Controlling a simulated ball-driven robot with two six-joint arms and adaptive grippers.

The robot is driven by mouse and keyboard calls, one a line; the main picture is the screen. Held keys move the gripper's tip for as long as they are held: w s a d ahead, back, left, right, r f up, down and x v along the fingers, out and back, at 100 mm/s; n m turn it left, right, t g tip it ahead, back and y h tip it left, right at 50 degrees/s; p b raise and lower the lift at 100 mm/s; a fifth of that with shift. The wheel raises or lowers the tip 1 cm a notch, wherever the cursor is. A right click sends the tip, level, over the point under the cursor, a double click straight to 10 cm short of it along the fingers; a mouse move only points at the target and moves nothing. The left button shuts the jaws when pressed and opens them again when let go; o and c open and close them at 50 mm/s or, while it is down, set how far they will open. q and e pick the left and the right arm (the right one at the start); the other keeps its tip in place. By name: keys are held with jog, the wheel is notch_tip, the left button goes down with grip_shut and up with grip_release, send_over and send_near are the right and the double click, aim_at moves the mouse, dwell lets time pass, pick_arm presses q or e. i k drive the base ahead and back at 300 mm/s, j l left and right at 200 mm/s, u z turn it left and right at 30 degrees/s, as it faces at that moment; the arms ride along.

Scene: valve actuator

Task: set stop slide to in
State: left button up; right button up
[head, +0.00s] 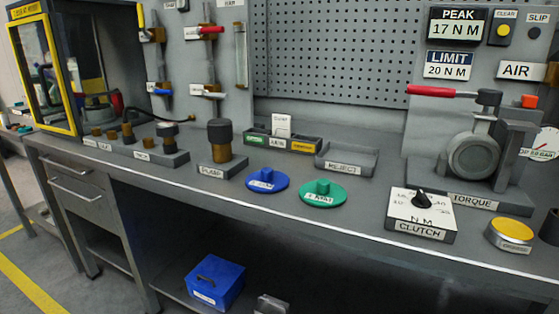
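No part labelled as a stop slide can be read in the head view, so I cannot tell which part it is or how it is set. A small fixture (283,143) with a green label, a white label and a yellow label stands at the back middle of the bench; its lettering is too small to read surely. The torque unit (474,152) with a red-handled lever stands at the right. The clutch box (422,214) with a black knob is in front of it. Neither of my grippers is in view.
The grey bench (330,225) holds a blue disc (267,181), a green disc (322,193), an empty reject tray (346,162) and a yellow button (513,231). A yellow-framed cabinet (45,75) stands at the left. A blue bin (213,281) is below the bench.

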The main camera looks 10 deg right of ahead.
aim_at(526, 101)
jog(key=z, duration=1.45)
jog(key=k+j+z, duration=0.1)
jog(key=k+j, duration=0.05)
jog(key=k, duration=0.1)
